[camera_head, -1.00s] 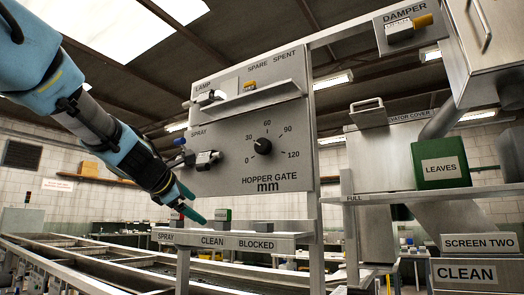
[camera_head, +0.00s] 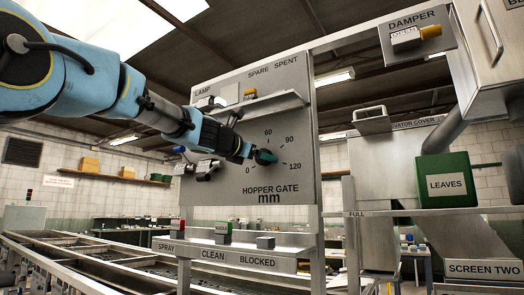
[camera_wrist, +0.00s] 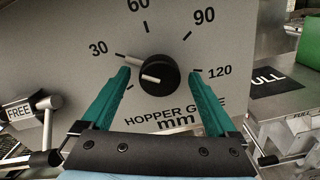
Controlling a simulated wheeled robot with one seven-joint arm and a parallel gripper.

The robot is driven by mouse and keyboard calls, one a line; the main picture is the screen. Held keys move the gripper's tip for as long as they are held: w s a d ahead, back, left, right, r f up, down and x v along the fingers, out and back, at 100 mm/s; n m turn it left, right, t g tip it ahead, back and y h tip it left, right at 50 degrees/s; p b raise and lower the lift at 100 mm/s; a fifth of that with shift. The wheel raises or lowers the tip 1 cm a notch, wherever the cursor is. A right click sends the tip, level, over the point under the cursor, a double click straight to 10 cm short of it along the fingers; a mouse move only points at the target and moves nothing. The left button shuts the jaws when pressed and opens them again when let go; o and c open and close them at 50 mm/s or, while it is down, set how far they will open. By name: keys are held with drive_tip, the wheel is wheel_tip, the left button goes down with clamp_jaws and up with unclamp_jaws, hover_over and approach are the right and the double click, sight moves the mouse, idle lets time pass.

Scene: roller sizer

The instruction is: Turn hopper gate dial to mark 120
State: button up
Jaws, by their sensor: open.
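The hopper gate dial (camera_wrist: 158,75) is a round black knob on a grey panel (camera_wrist: 75,20), with 30, 60, 90 and 120 printed around it. A gap shows on each side in the wrist view; I cannot tell how deep the fingertips reach. In the head view my gripper (camera_head: 264,156) is at the panel and largely covers the dial. The left finger hides the 0 number in the wrist view.
A small shelf (camera_head: 262,105) juts from the panel above the dial. Lever switches (camera_head: 207,168) stand out left of it. A lower ledge (camera_head: 221,250) labelled SPRAY, CLEAN, BLOCKED holds small blocks. A green LEAVES box (camera_head: 447,181) is at right.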

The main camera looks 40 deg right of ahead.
drive_tip(key=shift+w+d, duration=0.2)
drive_tip(key=shift+d, duration=0.5)
drive_tip(key=shift+c, duration=0.4)
drive_tip(key=c, duration=1.3)
